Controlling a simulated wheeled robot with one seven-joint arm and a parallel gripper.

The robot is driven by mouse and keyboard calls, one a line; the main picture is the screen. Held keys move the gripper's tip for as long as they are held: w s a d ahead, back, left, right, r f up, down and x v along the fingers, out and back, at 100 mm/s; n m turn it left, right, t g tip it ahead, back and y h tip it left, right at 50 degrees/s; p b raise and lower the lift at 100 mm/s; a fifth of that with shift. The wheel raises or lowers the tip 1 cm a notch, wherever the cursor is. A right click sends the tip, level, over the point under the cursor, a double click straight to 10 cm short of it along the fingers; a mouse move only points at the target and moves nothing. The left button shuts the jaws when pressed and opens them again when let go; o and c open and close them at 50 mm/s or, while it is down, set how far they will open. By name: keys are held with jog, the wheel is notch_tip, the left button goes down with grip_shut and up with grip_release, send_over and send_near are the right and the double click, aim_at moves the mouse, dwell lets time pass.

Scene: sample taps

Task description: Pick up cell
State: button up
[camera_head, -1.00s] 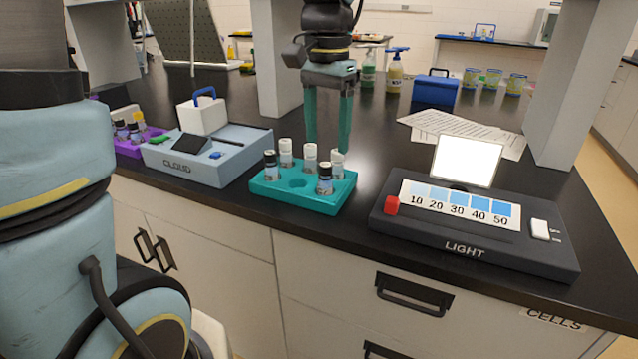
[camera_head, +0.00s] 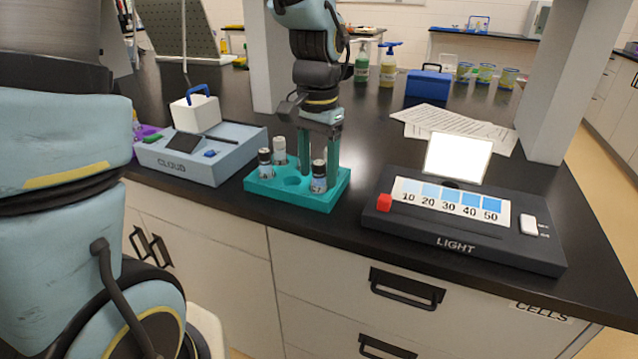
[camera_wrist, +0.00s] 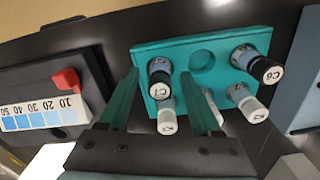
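The teal rack (camera_head: 262,190) holds several upright cells. A black-capped cell marked C1 (camera_wrist: 160,75) stands at the rack's right end in the head view (camera_head: 319,178). Another black-capped cell, marked C6 (camera_wrist: 255,64), stands at the left end (camera_head: 265,165). White-capped cells stand in the other row: one (camera_head: 279,150) shows in the head view, and others (camera_wrist: 167,118) show in the wrist view. One front-row hole (camera_wrist: 202,62) is empty. My gripper (camera_head: 319,168) is open and low over the rack's right end. In the wrist view its fingers (camera_wrist: 160,74) lie either side of C1, with gaps.
The dark LIGHT box (camera_head: 470,225), with a red block (camera_head: 384,202) and lit panel, stands right of the rack. The CLOUD box (camera_head: 200,160) stands left. Pale posts (camera_head: 555,90) rise behind. Paper sheets (camera_head: 460,128) lie at the back right.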

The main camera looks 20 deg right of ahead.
grip_shut()
dwell(0.3)
jog(key=shift+r, duration=0.1)
